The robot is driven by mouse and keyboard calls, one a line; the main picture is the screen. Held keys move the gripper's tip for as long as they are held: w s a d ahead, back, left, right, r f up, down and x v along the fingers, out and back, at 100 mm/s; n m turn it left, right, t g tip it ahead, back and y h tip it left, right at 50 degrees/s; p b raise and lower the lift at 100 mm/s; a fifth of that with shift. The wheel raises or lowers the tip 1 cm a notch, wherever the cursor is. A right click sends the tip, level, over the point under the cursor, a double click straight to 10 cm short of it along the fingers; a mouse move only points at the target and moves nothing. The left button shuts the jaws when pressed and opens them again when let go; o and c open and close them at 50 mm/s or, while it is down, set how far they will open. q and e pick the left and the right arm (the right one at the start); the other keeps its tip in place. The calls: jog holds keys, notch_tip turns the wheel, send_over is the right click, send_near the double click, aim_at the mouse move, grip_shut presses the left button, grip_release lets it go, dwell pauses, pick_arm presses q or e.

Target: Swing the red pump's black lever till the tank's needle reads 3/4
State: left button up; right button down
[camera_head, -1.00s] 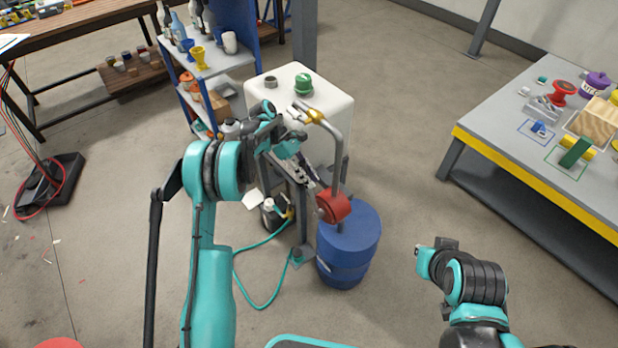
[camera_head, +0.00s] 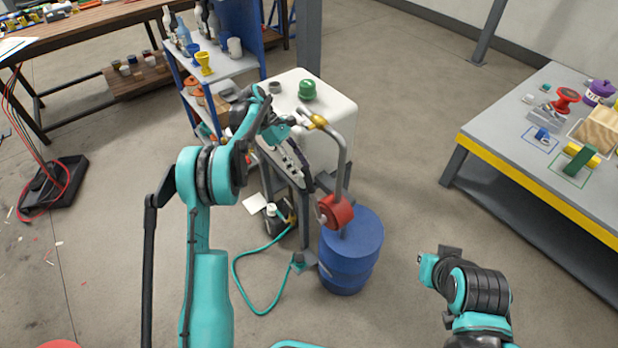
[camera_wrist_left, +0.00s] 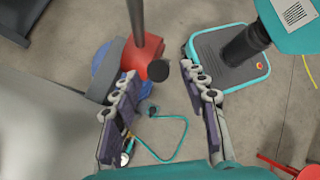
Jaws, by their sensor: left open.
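The red pump (camera_head: 335,210) sits on top of the blue drum (camera_head: 350,255). In the left wrist view the pump (camera_wrist_left: 147,58) shows beyond my fingers, with a round black end, likely of the lever (camera_wrist_left: 158,70), in front of it. My left gripper (camera_head: 297,172) is open and hangs between the white tank (camera_head: 335,118) and the pump. In the left wrist view its fingers (camera_wrist_left: 165,105) are spread apart with nothing between the pads. The rest of the lever is hard to make out. The needle is not visible. My right gripper (camera_head: 440,256) is well right of the drum.
A bent grey pipe (camera_head: 345,160) rises from the pump to a yellow nozzle (camera_head: 316,121) over the tank. A teal hose (camera_head: 250,300) loops on the floor. A blue shelf (camera_head: 215,68) stands behind left. A grey workbench (camera_head: 495,140) is at right, with clear floor before it.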

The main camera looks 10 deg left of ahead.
pick_arm(q)
jog(key=shift+v, duration=2.35)
